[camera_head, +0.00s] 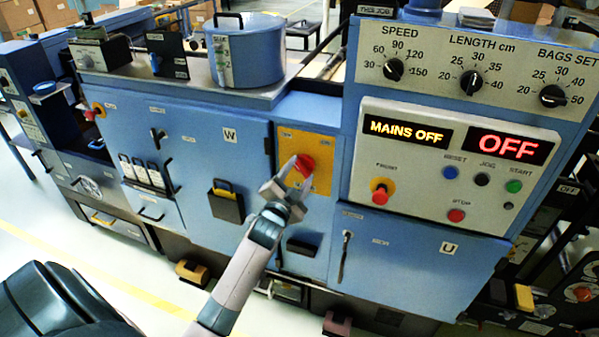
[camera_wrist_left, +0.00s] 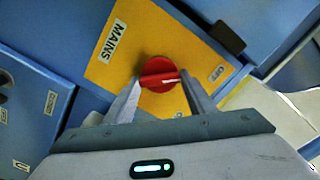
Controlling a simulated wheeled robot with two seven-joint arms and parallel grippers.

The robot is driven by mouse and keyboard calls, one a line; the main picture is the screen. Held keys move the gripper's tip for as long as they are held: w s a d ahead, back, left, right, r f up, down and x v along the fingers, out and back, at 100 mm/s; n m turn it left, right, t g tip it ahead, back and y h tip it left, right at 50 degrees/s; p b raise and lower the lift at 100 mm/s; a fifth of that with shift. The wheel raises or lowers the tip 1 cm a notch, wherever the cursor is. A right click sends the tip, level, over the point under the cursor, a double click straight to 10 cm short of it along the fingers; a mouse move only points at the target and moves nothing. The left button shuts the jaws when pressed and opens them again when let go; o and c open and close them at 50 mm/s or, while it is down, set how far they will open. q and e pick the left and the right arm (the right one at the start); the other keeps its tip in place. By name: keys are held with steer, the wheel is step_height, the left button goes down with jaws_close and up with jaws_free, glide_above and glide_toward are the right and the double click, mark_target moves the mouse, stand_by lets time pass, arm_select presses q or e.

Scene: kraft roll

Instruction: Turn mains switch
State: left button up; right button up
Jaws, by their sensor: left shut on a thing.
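The mains switch is a red rotary knob (camera_head: 304,165) on a yellow plate (camera_head: 322,181) on the front of the blue machine. It also shows in the left wrist view (camera_wrist_left: 159,73), with the word MAINS at upper left and OFF at right on its plate (camera_wrist_left: 160,32). My left gripper (camera_head: 288,178) is at the plate. In the left wrist view its fingers (camera_wrist_left: 163,88) are on either side of the knob, shut on it. The display (camera_head: 407,131) reads MAINS OFF, and the display beside it (camera_head: 507,146) reads OFF. My right gripper does not show.
Right of the switch is a control panel with a red knob on yellow (camera_head: 381,191), a red stop button (camera_head: 456,215), and blue, black and green buttons. Three dials (camera_head: 472,82) sit above. A black holder (camera_head: 226,204) sticks out left of my gripper.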

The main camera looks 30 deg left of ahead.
arm_select(q)
steer(key=shift+f+n, duration=0.1)
steer(key=shift+n, duration=0.3)
steer(key=o, duration=1)
steer(key=shift+o, duration=0.2)
steer(key=shift+s, duration=0.1)
steer(key=b+v, duration=0.4)
steer(key=v, duration=1.3)
steer(key=shift+s+b, duration=0.15)
steer(key=shift+b, duration=0.2)
steer(key=shift+a, duration=0.1)
